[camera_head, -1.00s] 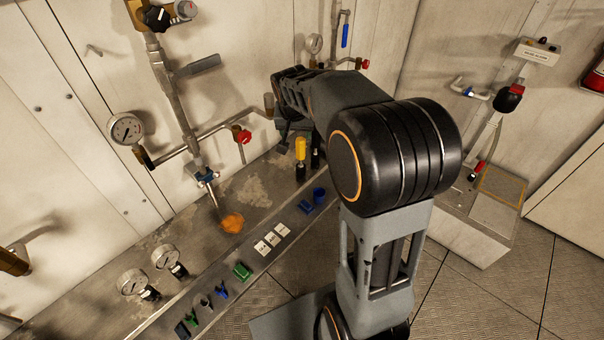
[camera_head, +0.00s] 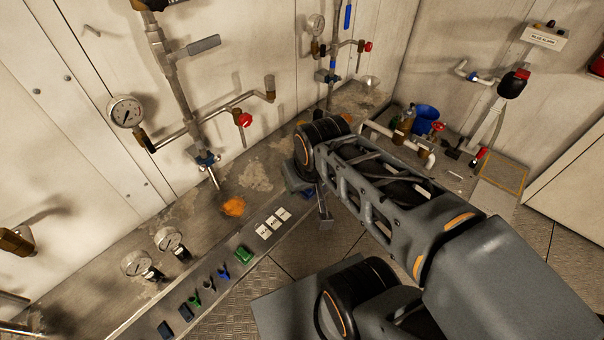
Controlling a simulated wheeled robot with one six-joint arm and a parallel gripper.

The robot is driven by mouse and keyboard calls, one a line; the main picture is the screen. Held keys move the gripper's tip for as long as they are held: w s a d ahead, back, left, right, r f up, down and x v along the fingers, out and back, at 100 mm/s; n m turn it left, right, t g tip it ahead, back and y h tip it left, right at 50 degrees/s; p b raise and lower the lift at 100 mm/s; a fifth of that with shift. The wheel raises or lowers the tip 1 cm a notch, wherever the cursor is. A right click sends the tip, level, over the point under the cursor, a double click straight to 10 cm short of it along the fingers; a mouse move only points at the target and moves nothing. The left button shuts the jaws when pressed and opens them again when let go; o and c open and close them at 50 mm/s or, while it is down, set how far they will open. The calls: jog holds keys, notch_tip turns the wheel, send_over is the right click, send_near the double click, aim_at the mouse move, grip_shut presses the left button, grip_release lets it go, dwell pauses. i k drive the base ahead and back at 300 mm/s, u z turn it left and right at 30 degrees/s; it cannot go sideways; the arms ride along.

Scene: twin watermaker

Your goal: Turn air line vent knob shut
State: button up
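The pipework on the wall carries several small knobs, and I cannot tell for sure which is the air line vent knob. A red knob (camera_head: 244,119) sits on the left horizontal pipe, and another red knob (camera_head: 367,46) sits on the back pipe. A blue-handled valve (camera_head: 207,160) is at the foot of the left vertical pipe. My gripper (camera_head: 325,215) hangs below my wrist, over the front edge of the bench, apart from these knobs. Only a grey finger-like part of it shows; the rest is hidden by my arm, so its opening cannot be seen.
A pressure gauge (camera_head: 126,112) is on the left pipe. Two gauges (camera_head: 137,263) and several clips (camera_head: 208,284) lie along the bench (camera_head: 90,300). White labels (camera_head: 273,222) and an orange lump (camera_head: 233,206) lie nearby.

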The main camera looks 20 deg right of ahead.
aim_at(244, 120)
jog(key=z, duration=1.5)
jog(key=k, duration=0.9)
jog(key=u, duration=1.5)
jog(key=i, duration=0.5)
